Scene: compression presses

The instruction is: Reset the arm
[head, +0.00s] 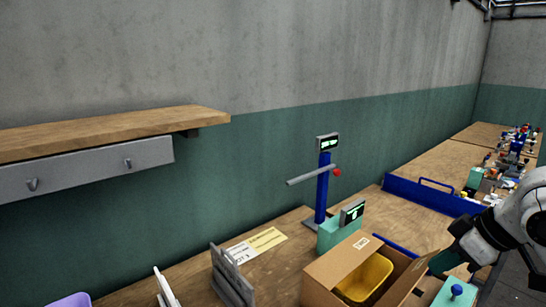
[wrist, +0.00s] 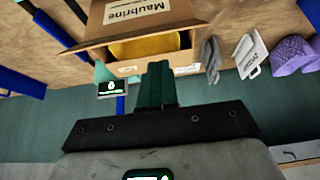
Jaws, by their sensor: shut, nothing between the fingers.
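My gripper (head: 439,264) is at the lower right of the head view, beside the right side of an open cardboard box (head: 318,282). In the wrist view my gripper (wrist: 158,68) shows its two dark green fingers together with nothing between them. The white arm comes in from the right edge of the head view and bends down toward the bench. The box also shows in the wrist view (wrist: 187,58), beyond the fingertips. A yellow container (head: 372,272) sits inside the box. I cannot tell the exact gap between gripper and box.
A blue-posted press (head: 322,190) with a red-knobbed lever stands behind a teal scale-like unit (head: 335,233). A grey rack (head: 228,278) stands left of the box. A wooden shelf (head: 100,128) with hooks is on the wall. A blue tray edge (head: 430,196) lies farther back.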

